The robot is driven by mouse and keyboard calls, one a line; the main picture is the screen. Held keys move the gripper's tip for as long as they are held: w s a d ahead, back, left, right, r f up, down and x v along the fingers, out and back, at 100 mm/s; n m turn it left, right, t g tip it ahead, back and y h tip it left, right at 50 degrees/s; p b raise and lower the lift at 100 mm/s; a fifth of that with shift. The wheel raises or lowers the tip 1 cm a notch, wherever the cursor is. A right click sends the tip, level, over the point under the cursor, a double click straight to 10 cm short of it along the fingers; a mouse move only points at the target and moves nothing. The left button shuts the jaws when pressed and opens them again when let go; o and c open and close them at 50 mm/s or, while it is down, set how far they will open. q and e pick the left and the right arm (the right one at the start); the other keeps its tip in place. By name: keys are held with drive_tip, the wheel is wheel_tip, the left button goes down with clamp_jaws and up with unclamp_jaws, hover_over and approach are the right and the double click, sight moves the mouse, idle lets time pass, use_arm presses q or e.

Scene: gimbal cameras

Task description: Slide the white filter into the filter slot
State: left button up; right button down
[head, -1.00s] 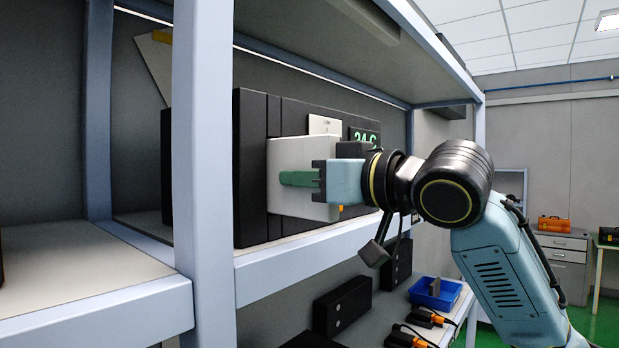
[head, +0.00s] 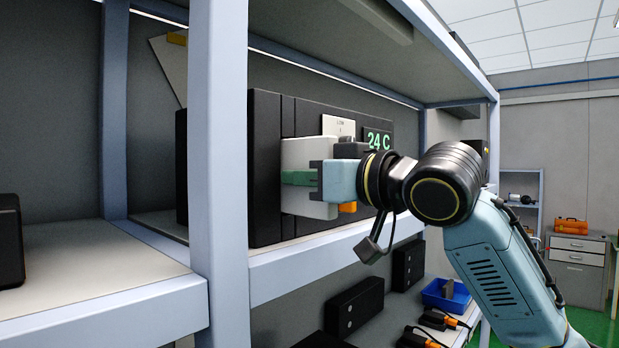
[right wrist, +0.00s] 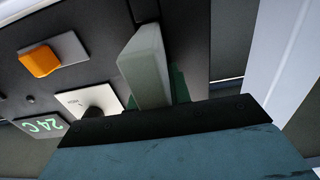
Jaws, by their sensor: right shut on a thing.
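The white filter (head: 305,155) is an upright pale plate with a green grip tab (head: 298,178), at the front of a black unit (head: 265,165) on the shelf. Its far edge meets the unit's front and appears partly inside the slot; the depth is hidden. My right gripper (head: 316,179) is shut on the green tab, coming from the right. In the right wrist view the filter's pale edge (right wrist: 148,65) stands out from the dark unit, in line with a narrow dark slot (right wrist: 144,10). The jaws hide most of the tab there. My left gripper is not in view.
Beside the filter are a 24 C display (head: 378,141), a white label plate with a dark knob (right wrist: 90,103) and an orange switch (right wrist: 40,60). A blue-grey shelf post (head: 218,170) stands close on the left. A blue bin (head: 446,295) sits on the lower shelf.

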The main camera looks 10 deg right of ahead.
drive_tip(key=shift+w+a, duration=0.15)
drive_tip(key=c, duration=1.2)
unclamp_jaws()
drive_tip(key=shift+s+d+f+b, duration=0.1)
drive_tip(key=shift+s+d+b, duration=0.2)
drive_tip(key=shift+s+d, duration=0.1)
drive_tip(key=b+v, duration=0.3)
drive_tip(key=v, duration=0.9)
drive_tip(key=shift+s+b, duration=0.15)
drive_tip(key=shift+b, duration=0.25)
